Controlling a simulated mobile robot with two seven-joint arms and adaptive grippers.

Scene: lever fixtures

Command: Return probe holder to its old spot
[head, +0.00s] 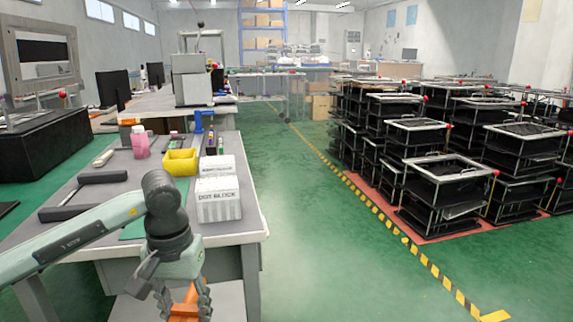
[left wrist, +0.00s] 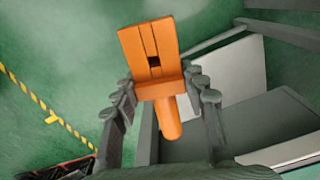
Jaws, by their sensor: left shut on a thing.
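The probe holder (head: 186,308) is an orange piece with a slotted, forked block and a round stem. In the left wrist view the holder (left wrist: 150,52) sits between the two fingers, its slotted end pointing away and its stem toward the palm. My left gripper (left wrist: 161,92) is shut on it. In the head view my left gripper (head: 182,300) hangs fingers down in front of the workbench (head: 252,222), at the bottom of the picture, and the holder's lower part is cut off. My right gripper is not in view.
On the workbench stand white DOT-BLOCK boxes (head: 218,198), a yellow bin (head: 180,162), a pink bottle (head: 140,142) and a blue upright piece (head: 198,122). Stacked black racks (head: 440,185) stand at right. The green floor between is clear.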

